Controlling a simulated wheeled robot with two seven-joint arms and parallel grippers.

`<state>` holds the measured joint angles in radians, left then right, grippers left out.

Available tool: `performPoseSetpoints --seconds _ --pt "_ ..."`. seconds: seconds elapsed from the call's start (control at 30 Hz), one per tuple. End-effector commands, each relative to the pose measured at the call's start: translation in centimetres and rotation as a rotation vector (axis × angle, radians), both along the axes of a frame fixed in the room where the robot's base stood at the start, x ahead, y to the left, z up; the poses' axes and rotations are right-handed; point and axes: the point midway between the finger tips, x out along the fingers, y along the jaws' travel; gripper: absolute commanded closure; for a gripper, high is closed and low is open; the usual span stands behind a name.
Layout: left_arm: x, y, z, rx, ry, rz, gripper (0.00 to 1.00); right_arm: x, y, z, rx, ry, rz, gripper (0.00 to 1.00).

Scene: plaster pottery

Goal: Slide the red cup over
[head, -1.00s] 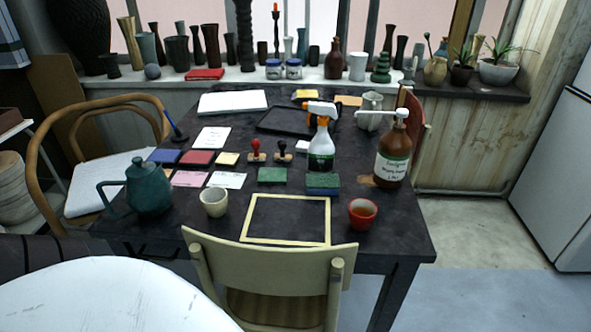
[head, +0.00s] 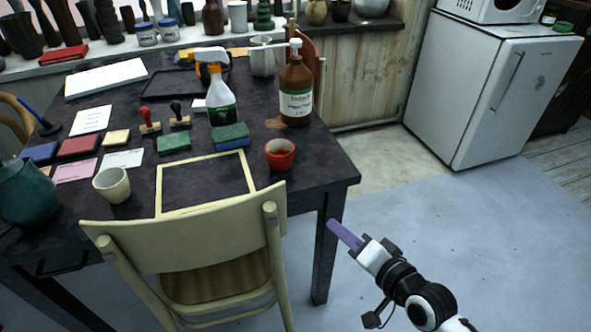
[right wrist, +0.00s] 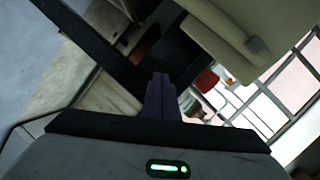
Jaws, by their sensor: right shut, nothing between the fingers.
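The red cup (head: 280,154) stands upright on the dark table (head: 320,172), near its right front corner. A yellow-outlined rectangle (head: 204,184) lies on the table to the left of the cup. My right gripper (head: 332,226) is in the head view with its purple fingers together and empty. It is off the table's right front corner, below and to the right of the cup, and apart from it. In the right wrist view the closed fingers (right wrist: 160,96) point toward the table; a small red shape (right wrist: 206,80) beyond them may be the cup. My left gripper is not in view.
A pale chair (head: 190,240) stands at the table's front edge. A brown pump bottle (head: 296,92) and a spray bottle (head: 221,98) stand behind the cup. A cream cup (head: 112,185) and a teal teapot (head: 26,192) are on the left. Open floor (head: 440,220) lies to the right.

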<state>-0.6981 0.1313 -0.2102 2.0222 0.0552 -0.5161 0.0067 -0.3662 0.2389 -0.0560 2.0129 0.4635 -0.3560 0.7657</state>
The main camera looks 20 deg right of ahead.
Motion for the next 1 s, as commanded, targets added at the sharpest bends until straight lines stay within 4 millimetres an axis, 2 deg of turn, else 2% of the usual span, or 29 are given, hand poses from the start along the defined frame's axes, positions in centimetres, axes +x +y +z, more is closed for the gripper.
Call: performPoseSetpoints --seconds 0.03,0.1,0.2,0.3,0.47,0.87,1.0 --pt "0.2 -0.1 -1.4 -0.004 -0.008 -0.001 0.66 2.2 -1.0 1.5 0.134 -0.051 -0.036 1.00" --pt "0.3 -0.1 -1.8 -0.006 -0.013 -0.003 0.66 4.1 -1.9 4.4 0.310 -0.096 -0.068 1.00" --pt "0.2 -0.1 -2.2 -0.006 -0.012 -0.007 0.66 5.5 -2.9 7.4 0.485 -0.137 -0.088 1.00" --pt "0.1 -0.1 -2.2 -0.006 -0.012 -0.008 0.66 6.3 -3.3 8.8 0.569 -0.154 -0.093 1.00" --pt "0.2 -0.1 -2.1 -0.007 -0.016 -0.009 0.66 8.1 -3.0 9.3 0.588 -0.156 -0.094 1.00" --pt "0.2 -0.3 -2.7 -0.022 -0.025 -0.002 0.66 16.2 -1.1 9.1 0.583 -0.153 -0.094 1.00" --pt "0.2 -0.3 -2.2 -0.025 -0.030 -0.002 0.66 15.9 1.3 9.1 0.586 -0.150 -0.096 1.00"
